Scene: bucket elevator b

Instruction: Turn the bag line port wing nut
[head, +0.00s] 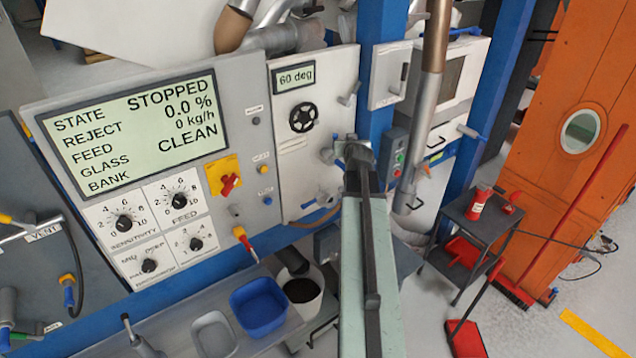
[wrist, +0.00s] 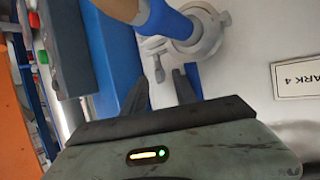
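In the wrist view a light grey round port fitting (wrist: 205,38) sits on the pale panel, with a blue and tan hose end (wrist: 165,18) running into it. A small grey winged piece (wrist: 157,62), which looks like the wing nut, hangs at the lower left of the fitting. My gripper (wrist: 163,82) has its two dark fingers apart, with the winged piece just beyond and between the tips. I see no clear contact. In the head view my gripper (head: 354,152) reaches the right edge of the white panel, and my arm hides most of the port.
The panel (head: 318,100) carries a black handwheel (head: 303,117) and a 60 deg display. A blue post (head: 380,60) and a button box (head: 394,150) stand close right of my gripper. A blue tray (head: 258,305) and a white bucket (head: 312,300) are below left.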

